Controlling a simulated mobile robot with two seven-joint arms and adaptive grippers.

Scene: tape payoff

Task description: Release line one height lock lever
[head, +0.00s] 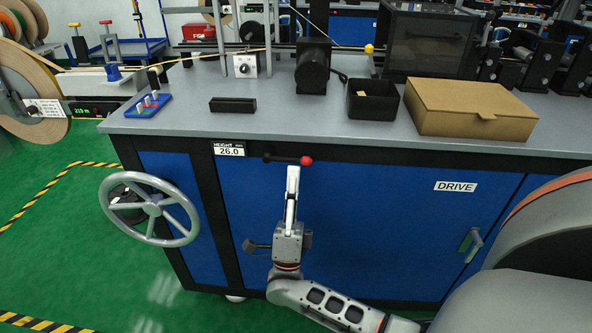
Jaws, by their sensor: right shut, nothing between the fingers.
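The height lock lever (287,159) is a short dark bar with a red knob at its right end. It sits just under the table edge on the front of the blue cabinet and lies nearly level. My right gripper (293,170) points up at the lever from below, its fingers shut and empty. The fingertips are close to the bar, just left of the red knob; I cannot tell whether they touch it. A height display (229,149) reading 26.0 is to the left of the lever. My left gripper is not in view.
A grey handwheel (151,207) stands out from the cabinet's left side. On the grey tabletop (330,127) are a cardboard box (470,108), a black bin (372,99) and a black block (232,104). A cabinet handle (470,243) is at the right. Green floor is open at left.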

